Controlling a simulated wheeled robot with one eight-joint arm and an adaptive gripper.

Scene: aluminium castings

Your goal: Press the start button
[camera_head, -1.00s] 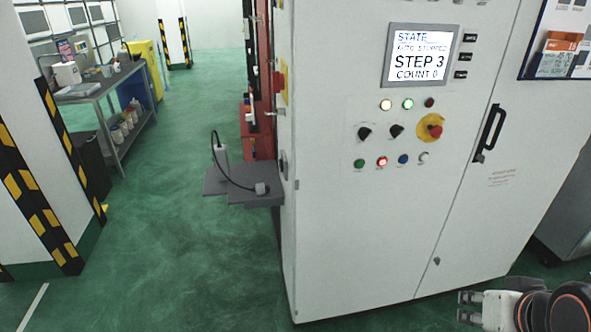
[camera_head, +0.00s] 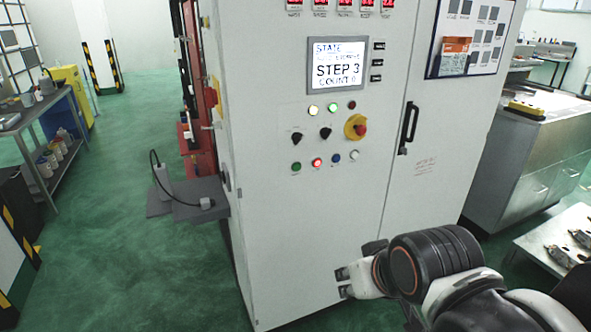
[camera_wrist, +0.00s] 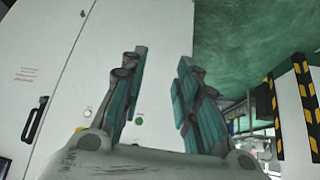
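A light grey control cabinet (camera_head: 270,215) carries a row of push buttons: a green button (camera_head: 296,167), a lit red button (camera_head: 317,162), a blue button (camera_head: 335,157) and a white button (camera_head: 354,154). Their labels are too small to read. My gripper (camera_head: 343,282) is low in front of the cabinet, below and apart from the buttons. In the wrist view my gripper (camera_wrist: 157,95) has its two fingers spread with nothing between them. A green button (camera_wrist: 139,121) shows in the gap between the fingers, and a white button (camera_wrist: 87,113) lies left of them.
A screen (camera_head: 337,66) reads STEP 3, COUNT 0. A red emergency stop (camera_head: 360,130) on yellow, two black knobs and several lamps sit above the buttons. A black door handle (camera_head: 408,128) is on the right. A grey shelf (camera_head: 185,200) juts out at the cabinet's left.

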